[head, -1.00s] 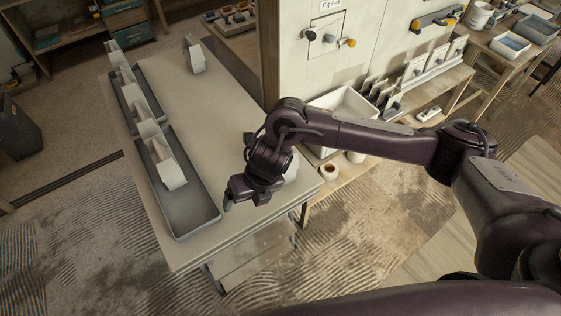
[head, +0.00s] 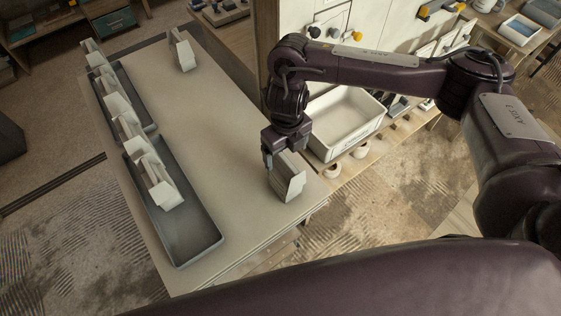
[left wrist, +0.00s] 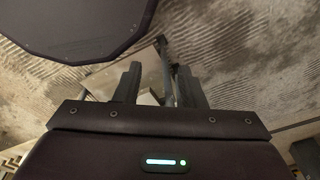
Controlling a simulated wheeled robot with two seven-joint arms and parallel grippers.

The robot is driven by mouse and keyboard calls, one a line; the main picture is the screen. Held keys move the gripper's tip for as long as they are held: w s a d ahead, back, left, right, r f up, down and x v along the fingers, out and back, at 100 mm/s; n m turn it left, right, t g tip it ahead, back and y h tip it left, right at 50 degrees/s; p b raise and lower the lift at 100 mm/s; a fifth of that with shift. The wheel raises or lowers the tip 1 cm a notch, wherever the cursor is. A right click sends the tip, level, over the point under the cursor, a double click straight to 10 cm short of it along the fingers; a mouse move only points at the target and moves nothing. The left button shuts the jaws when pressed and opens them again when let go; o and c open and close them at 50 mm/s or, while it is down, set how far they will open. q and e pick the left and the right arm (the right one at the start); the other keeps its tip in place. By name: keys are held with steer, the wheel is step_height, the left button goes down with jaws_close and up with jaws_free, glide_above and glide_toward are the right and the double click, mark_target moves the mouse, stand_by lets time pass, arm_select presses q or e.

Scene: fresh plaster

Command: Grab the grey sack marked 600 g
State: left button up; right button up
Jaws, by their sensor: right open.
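A pale grey sack (head: 287,180) stands upright near the right edge of the table (head: 225,130). My right gripper (head: 286,155) is open, pointing down right above this sack, with its fingers around or just over its top; contact cannot be told. Another grey sack (head: 182,50) stands alone at the far end of the table. Several whitish-grey sacks (head: 162,185) stand in a row in the two dark trays on the left. No 600 g mark can be read on any sack. My left gripper (left wrist: 158,85) shows in the left wrist view, its fingers apart and empty.
The near dark tray (head: 195,240) and the far dark tray (head: 142,112) line the table's left side. A white bin (head: 345,125) stands on a low shelf beyond the table's right edge, beside a cabinet with knobs. The table's middle is clear.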

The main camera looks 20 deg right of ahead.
mark_target(287, 161)
steer(key=shift+w+f, duration=0.2)
steer(key=shift+f, duration=0.2)
steer(key=f, duration=0.1)
steer(key=s+f, duration=0.1)
steer(key=shift+f+p, duration=0.95)
steer(key=shift+f, duration=0.1)
steer(key=f, duration=0.2)
steer(key=shift+w+f, duration=0.2)
steer(key=shift+f, duration=0.15)
steer(key=c, duration=1.2)
arm_select(q)
steer(key=shift+s+r, duration=0.9)
steer(key=shift+r, duration=0.05)
arm_select(e)
steer(key=c, duration=0.4)
